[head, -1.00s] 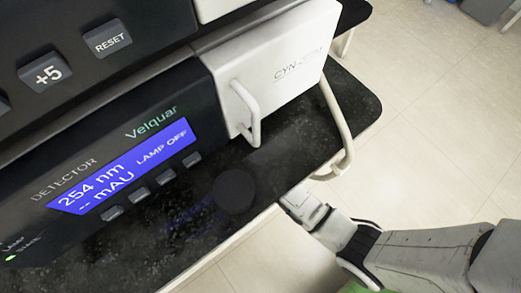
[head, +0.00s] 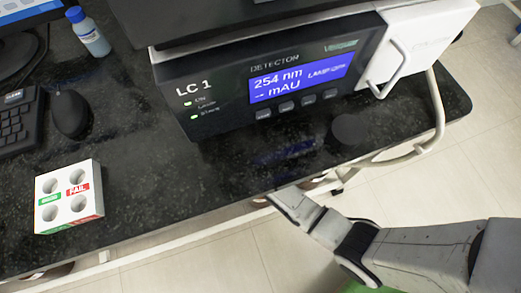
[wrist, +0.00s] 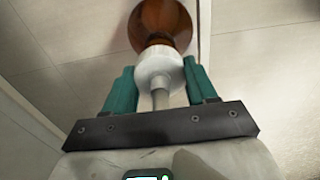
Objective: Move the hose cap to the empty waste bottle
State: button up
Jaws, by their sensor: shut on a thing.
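The hose cap (wrist: 160,70) is white, with a pale hose stem (wrist: 160,98) running back from it toward my wrist. It sits between the teal fingers of my gripper (wrist: 160,82), which is shut on it. An amber bottle (wrist: 163,22) is directly beyond the cap in the wrist view, its neck lined up with the cap. I cannot tell whether the cap is seated on it or how full it is. In the head view my gripper end is low at the bench's front edge, its fingertips and the cap hidden.
The black bench (head: 180,190) carries the LC 1 detector (head: 270,85), a white module (head: 425,40), a white-and-blue bottle (head: 90,33), a mouse (head: 70,113), a keyboard (head: 18,122) and a white holed rack (head: 68,198). A pale hose (head: 437,115) loops over the right edge. Floor is open at right.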

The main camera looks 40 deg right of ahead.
jog(key=shift+a+f+b, duration=0.1)
jog(key=shift+f+b, duration=1.4)
jog(key=shift+b, duration=0.05)
jog(key=shift+f, duration=0.35)
jog(key=shift+p, duration=0.6)
jog(key=shift+f, duration=0.9)
dwell(1.2)
jog(key=o, duration=1.1)
notch_tip(320, 180, up, 11)
jog(key=p, duration=0.4)
jog(key=shift+f, duration=0.1)
